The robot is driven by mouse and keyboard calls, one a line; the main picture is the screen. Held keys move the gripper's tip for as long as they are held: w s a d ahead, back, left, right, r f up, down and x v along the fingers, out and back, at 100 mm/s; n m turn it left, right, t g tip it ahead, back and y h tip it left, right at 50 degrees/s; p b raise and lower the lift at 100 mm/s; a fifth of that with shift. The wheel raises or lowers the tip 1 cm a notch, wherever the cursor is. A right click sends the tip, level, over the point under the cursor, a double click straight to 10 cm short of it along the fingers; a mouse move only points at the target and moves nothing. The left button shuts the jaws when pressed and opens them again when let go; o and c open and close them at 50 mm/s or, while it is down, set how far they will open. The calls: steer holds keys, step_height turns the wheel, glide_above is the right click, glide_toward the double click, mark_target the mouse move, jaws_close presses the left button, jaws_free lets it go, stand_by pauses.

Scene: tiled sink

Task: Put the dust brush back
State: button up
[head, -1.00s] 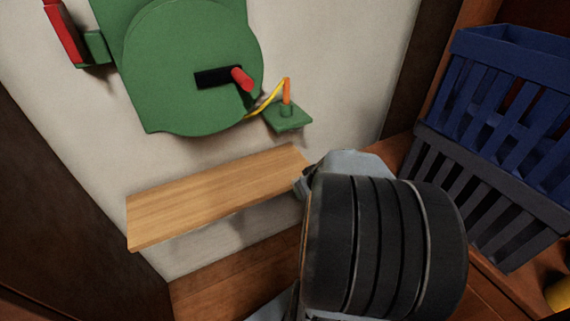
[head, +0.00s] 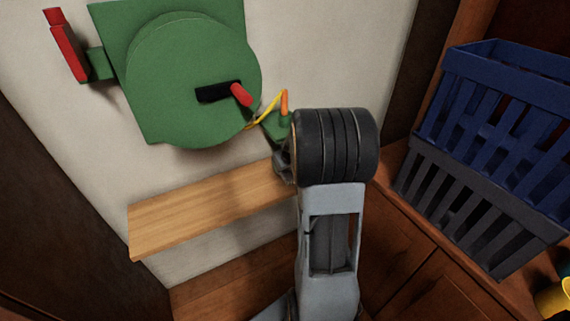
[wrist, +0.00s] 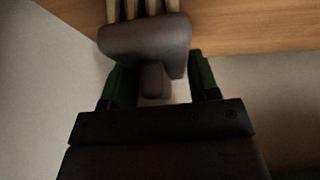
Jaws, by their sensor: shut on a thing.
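The dust brush (wrist: 145,42) shows in the wrist view, with a dark rounded head and several pale bristle tufts at the top edge of the picture. Its short dark stem lies between the two green fingers of my gripper (wrist: 157,75), which is shut on it. The wooden shelf (head: 200,207) is fixed to the pale wall in the head view. The shelf also fills the top right of the wrist view (wrist: 250,25), behind the bristles. I cannot tell whether the bristles touch it.
A green wall-mounted disc (head: 190,90) with a red handle (head: 241,94) is above the shelf. Stacked blue (head: 500,105) and grey (head: 470,205) crates stand at right.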

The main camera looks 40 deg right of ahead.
steer(key=shift+w+f, duration=0.15)
steer(key=shift+f, duration=0.15)
steer(key=shift+f+b, duration=0.15)
steer(key=shift+b, duration=0.25)
steer(key=o, duration=0.9)
